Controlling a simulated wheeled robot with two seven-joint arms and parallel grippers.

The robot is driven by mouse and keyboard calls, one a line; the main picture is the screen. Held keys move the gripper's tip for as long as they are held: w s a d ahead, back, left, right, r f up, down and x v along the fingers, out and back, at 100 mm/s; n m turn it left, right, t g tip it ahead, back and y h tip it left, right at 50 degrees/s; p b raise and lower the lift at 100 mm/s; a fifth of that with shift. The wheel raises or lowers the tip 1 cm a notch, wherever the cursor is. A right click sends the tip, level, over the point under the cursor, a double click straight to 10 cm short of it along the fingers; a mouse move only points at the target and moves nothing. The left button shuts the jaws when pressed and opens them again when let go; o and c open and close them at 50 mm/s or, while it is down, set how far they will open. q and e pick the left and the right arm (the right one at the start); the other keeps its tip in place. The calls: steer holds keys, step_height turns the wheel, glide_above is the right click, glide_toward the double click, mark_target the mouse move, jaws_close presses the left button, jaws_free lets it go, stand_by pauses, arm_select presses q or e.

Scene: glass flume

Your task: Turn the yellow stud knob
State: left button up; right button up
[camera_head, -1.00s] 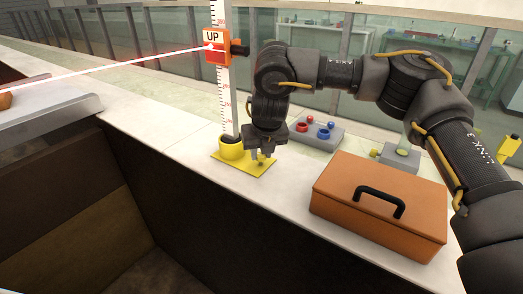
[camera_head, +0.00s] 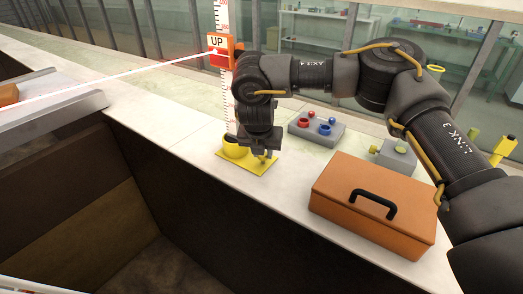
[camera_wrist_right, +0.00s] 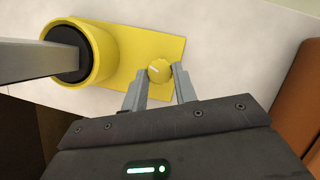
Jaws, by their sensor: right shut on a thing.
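The yellow stud knob (camera_wrist_right: 159,70) is a small round knob with a pale mark on its top. It stands on a yellow base plate (camera_head: 248,167) beside a yellow cylindrical socket (camera_head: 233,148). My right gripper (camera_head: 263,153) reaches down over the plate from above. In the right wrist view its fingers (camera_wrist_right: 160,74) are on either side of the knob, shut on it. In the head view the gripper largely hides the knob. My left gripper is not in view.
A scale post (camera_head: 230,110) rises from the socket, carrying an orange "UP" box (camera_head: 222,57) with a red beam. An orange case (camera_head: 335,195) stands right of the plate. A grey block with red and blue knobs (camera_head: 316,132) and another grey box (camera_head: 397,154) stand behind.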

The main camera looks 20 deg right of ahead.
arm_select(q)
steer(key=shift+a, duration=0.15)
arm_select(e)
steer(key=o, duration=1)
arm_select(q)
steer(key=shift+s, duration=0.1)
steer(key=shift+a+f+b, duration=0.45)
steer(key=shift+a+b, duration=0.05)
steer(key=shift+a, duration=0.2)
arm_select(e)
steer(key=v, duration=1)
steer(key=shift+s+r, duration=0.2)
steer(key=shift+r, duration=0.2)
